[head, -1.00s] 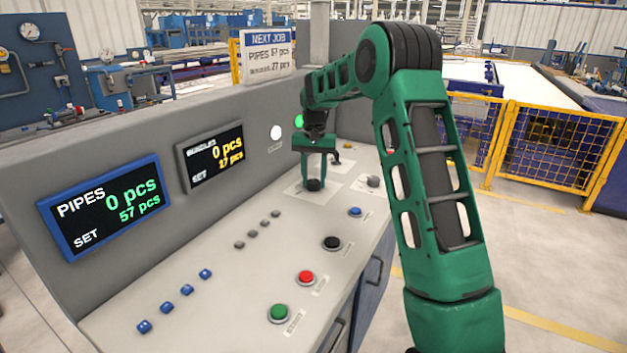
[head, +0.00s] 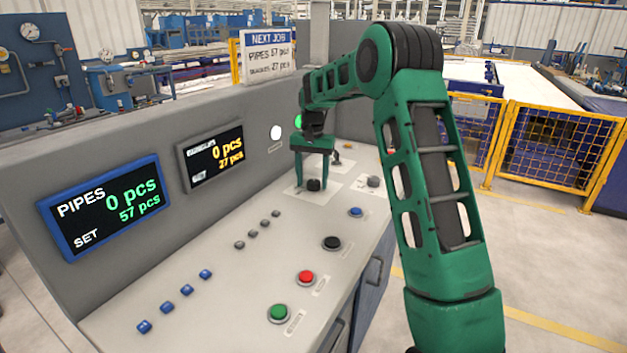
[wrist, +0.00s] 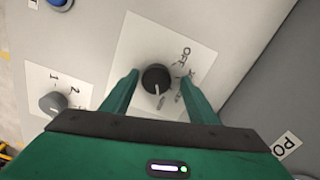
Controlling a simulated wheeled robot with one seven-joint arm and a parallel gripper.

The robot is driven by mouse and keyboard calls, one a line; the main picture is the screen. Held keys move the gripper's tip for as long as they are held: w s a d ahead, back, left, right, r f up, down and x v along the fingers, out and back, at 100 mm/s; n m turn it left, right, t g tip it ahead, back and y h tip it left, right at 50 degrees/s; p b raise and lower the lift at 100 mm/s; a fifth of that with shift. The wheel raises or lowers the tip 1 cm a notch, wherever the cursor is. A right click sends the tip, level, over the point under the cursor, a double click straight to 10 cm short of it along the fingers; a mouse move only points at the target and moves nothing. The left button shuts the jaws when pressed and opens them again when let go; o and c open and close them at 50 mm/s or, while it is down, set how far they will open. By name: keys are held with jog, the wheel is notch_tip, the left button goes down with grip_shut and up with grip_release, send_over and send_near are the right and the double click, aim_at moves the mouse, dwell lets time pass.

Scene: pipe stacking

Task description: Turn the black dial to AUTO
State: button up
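The black dial (wrist: 154,78) sits on a white label plate (wrist: 125,40) on the console. Its pale pointer mark faces the lower edge of the wrist view, slightly right. My gripper (wrist: 160,77) is open, with one green finger on each side of the dial and a gap between each finger and the knob. In the head view, my gripper (head: 312,184) points down over the far part of the console, and the dial (head: 314,185) shows between its fingers.
A grey knob (wrist: 53,103) marked 1 and 2 is nearby. Blue (head: 355,212), black (head: 332,243), red (head: 306,278) and green (head: 279,312) push buttons line the console's right side. The upright panel with the PIPES display (head: 105,208) borders its left side.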

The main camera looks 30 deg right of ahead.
aim_at(313, 181)
jog(key=shift+d, duration=0.1)
jog(key=shift+r, duration=0.1)
jog(key=shift+r, duration=0.35)
notch_tip(313, 181, up, 10)
dwell(0.6)
